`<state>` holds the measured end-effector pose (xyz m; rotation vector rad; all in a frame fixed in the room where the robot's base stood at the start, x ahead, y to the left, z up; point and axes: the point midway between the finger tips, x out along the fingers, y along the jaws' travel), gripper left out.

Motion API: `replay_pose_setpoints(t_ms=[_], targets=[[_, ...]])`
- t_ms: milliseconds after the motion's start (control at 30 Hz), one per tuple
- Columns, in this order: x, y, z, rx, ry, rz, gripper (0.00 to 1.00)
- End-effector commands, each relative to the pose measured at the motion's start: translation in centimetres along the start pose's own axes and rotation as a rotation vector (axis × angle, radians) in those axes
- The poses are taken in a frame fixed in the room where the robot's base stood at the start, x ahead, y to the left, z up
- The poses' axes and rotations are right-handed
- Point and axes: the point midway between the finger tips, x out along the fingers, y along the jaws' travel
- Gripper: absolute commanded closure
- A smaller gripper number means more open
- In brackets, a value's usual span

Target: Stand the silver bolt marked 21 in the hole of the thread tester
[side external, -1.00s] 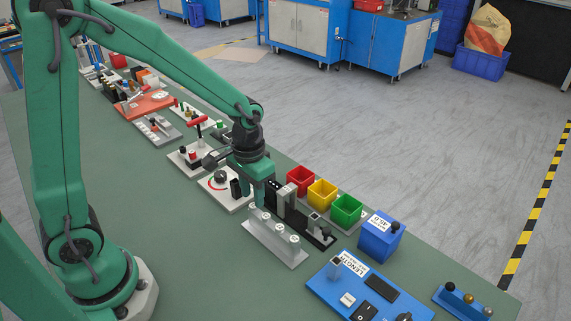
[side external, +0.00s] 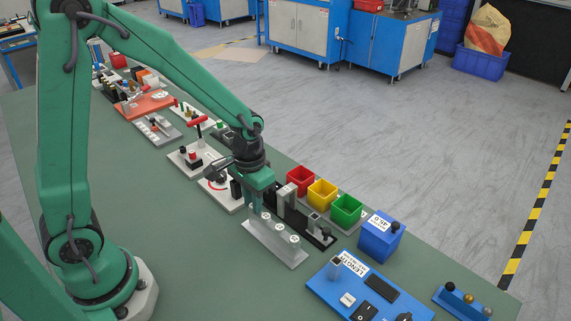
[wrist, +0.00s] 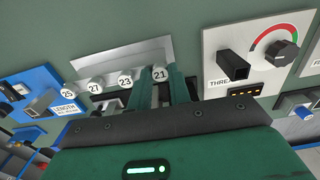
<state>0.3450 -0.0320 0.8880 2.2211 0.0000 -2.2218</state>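The silver bolt marked 21 (wrist: 159,74) stands at the end of a row of numbered bolts in a grey rack (side external: 282,252). In the wrist view its head shows between the two green fingers of my gripper (wrist: 160,88). My gripper (side external: 261,207) points down over the far end of the rack in the side view. The fingers look apart, one on each side of the bolt; contact is not clear. The thread tester (wrist: 248,45) is a white panel with a black square block and a red-green dial. In the side view, the tester (side external: 212,193) lies behind my gripper, partly hidden.
Bolts 23 (wrist: 125,80), 27 (wrist: 95,86) and 25 (wrist: 67,93) stand close in the same rack. The blue length gauge (side external: 335,294) is to the right. Red (side external: 300,181), yellow (side external: 322,193) and green (side external: 347,209) bins stand behind. The green table in front of the rack is clear.

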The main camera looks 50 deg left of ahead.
Motion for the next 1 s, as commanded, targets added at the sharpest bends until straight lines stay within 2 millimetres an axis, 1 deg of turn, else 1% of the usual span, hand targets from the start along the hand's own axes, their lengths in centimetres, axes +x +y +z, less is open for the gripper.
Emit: replay_pose_setpoints(t_ms=[367,1000], targets=[[-0.3,0.0,0.0,0.0,0.001,0.0,0.99],[-2.5,0.0,-0.1,0.0,0.002,0.0,0.99]])
